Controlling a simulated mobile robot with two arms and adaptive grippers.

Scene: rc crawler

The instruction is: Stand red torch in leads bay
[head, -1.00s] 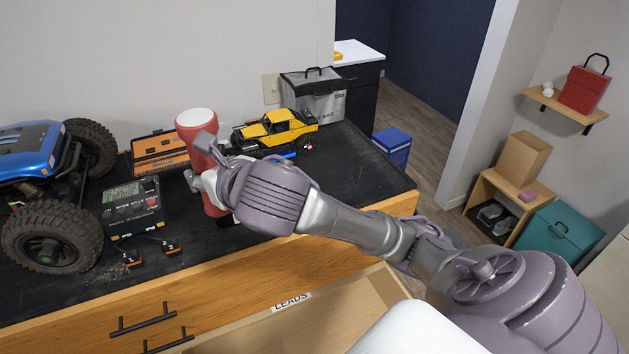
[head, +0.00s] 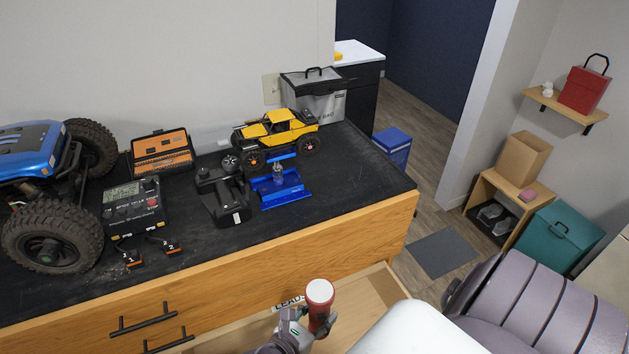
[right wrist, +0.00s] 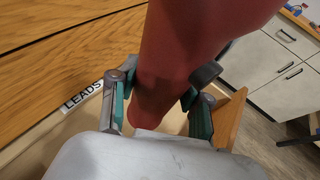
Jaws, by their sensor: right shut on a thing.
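The red torch (head: 319,304) is upright, its white-faced end on top, above the open drawer labelled LEADS (head: 291,300). My right gripper (head: 308,328) is shut on the torch. In the right wrist view the red torch (right wrist: 183,60) stands between the green-padded fingers of my right gripper (right wrist: 158,112), with its lower end toward the drawer. The LEADS label (right wrist: 82,96) lies to the left of the fingers. I cannot tell whether the torch's lower end touches the drawer floor. My left gripper is not in view.
The bench top (head: 345,185) holds a blue crawler (head: 38,150), a charger (head: 135,205), an orange tool case (head: 162,152), a black transmitter (head: 222,195), a blue stand (head: 279,187) and a yellow truck (head: 275,132). The drawer front and side walls surround the torch.

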